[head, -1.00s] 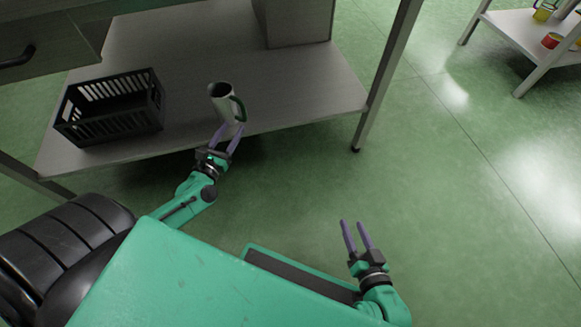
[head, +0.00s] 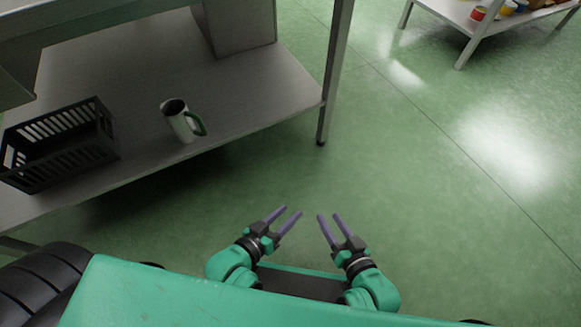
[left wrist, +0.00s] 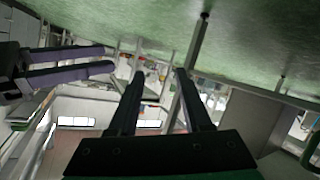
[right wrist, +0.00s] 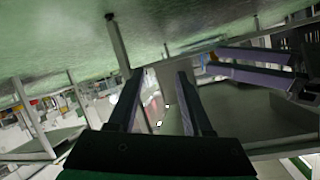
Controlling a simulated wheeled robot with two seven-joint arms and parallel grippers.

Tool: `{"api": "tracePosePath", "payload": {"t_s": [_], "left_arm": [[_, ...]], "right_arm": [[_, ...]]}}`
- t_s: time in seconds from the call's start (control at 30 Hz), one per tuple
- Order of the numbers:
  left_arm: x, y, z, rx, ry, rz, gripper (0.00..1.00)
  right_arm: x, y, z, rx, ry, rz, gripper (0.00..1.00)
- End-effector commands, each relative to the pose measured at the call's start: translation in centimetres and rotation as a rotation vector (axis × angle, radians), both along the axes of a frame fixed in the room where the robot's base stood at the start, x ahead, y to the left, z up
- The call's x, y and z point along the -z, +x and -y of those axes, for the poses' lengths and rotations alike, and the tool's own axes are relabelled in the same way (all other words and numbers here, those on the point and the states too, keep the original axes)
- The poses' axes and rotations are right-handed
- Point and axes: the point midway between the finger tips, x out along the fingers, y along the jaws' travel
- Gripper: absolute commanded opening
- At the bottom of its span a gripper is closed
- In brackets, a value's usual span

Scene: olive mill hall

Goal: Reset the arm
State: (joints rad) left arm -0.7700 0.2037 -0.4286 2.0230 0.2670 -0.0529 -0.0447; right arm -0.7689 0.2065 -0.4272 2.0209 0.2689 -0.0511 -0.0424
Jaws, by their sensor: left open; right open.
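My left gripper (head: 282,217) is open and empty in front of my body in the head view, over the green floor. My right gripper (head: 329,216) is open and empty just to its right, at about the same height in the picture. The two grippers are close together but apart. The left wrist view shows the left fingers (left wrist: 157,75) spread with nothing between them. The right wrist view shows the right fingers (right wrist: 155,75) spread and empty too.
A white mug (head: 184,124) with a green handle stands upright on the grey lower shelf (head: 250,103). A black slatted crate (head: 62,150) is at its left. A table leg (head: 334,75) stands ahead. Another shelf (head: 455,14) with cans is far right. Floor on the right is clear.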

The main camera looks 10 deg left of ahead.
Motion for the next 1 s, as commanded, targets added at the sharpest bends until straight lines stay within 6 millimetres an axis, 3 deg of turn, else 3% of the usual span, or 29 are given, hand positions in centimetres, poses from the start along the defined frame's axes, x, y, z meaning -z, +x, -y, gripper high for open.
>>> {"api": "tracePosePath", "payload": {"t_s": [0.2, 0.27, 0.4, 0.47, 0.67, 0.77, 0.87, 1.0], "left_arm": [[-0.2, 0.0, -0.1, 0.000, 0.000, 0.000, 0.49], [-1.2, 0.1, -0.1, 0.004, 0.004, -0.006, 0.49], [-6.1, 0.1, -0.1, 0.032, 0.034, -0.043, 0.49], [-5.1, -0.4, -1.0, 0.033, 0.087, -0.093, 0.49], [-3.7, -2.8, -5.0, 0.034, 0.250, -0.255, 0.49], [-3.7, -4.9, -7.8, 0.033, 0.341, -0.361, 0.49], [-4.5, -7.9, -11.2, 0.030, 0.432, -0.487, 0.49], [-6.9, -13.4, -15.7, 0.032, 0.543, -0.677, 0.49]], "right_arm": [[-0.4, 0.2, 0.0, 0.000, 0.001, 0.004, 0.50], [-1.4, 0.2, 0.0, -0.004, -0.003, 0.000, 0.50], [-6.3, 0.2, 0.1, -0.032, -0.035, -0.041, 0.50], [-5.2, -0.3, 0.9, -0.034, -0.087, -0.089, 0.50], [-3.8, -2.7, 4.9, -0.035, -0.250, -0.253, 0.50], [-3.8, -4.9, 7.7, -0.034, -0.341, -0.359, 0.50], [-4.6, -7.9, 11.0, -0.031, -0.431, -0.485, 0.50], [-7.0, -13.4, 15.6, -0.033, -0.544, -0.677, 0.50]]}}
